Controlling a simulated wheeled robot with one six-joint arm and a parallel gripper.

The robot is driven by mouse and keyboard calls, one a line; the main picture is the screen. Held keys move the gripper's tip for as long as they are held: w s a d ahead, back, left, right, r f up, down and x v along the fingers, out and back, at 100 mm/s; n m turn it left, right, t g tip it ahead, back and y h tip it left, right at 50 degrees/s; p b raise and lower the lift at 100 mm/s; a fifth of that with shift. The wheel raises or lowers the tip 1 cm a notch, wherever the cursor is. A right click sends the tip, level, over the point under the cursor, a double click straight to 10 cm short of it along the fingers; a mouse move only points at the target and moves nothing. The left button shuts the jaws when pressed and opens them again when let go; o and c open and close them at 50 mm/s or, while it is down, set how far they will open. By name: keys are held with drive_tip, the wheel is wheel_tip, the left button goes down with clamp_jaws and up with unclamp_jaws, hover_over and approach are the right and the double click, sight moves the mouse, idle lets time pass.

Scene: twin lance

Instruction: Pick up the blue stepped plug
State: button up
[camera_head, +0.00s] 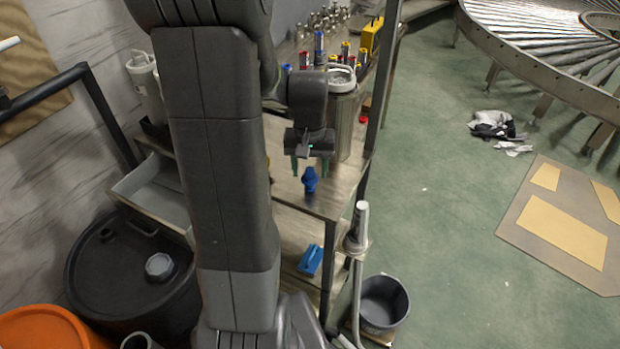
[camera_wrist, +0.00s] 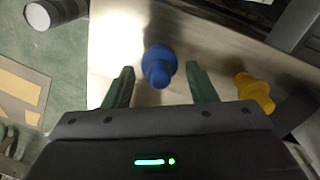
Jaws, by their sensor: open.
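The blue stepped plug (camera_head: 310,179) stands on the metal bench top (camera_head: 343,186) near its front edge. In the wrist view the plug (camera_wrist: 159,66) shows from above, with a wide round body and a narrower end. My gripper (camera_head: 310,168) is above the plug, pointing down. In the wrist view my gripper (camera_wrist: 157,85) is open, with one green finger on each side of the plug and a gap on both sides. Nothing is held. The plug appears just beyond the fingertips; I cannot tell the exact height between them.
A yellow stepped piece (camera_wrist: 254,92) stands to the right of my gripper in the wrist view. A metal canister (camera_head: 343,110) stands behind the gripper, with several coloured cylinders further back. A bench post (camera_head: 385,75) rises at the right edge. A blue object (camera_head: 310,260) lies on the lower shelf.

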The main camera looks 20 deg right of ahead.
sight(310, 169)
drive_tip(key=shift+f, duration=1.55)
drive_tip(key=shift+c, duration=0.4)
drive_tip(key=c, duration=0.7)
drive_tip(key=shift+r, duration=0.1)
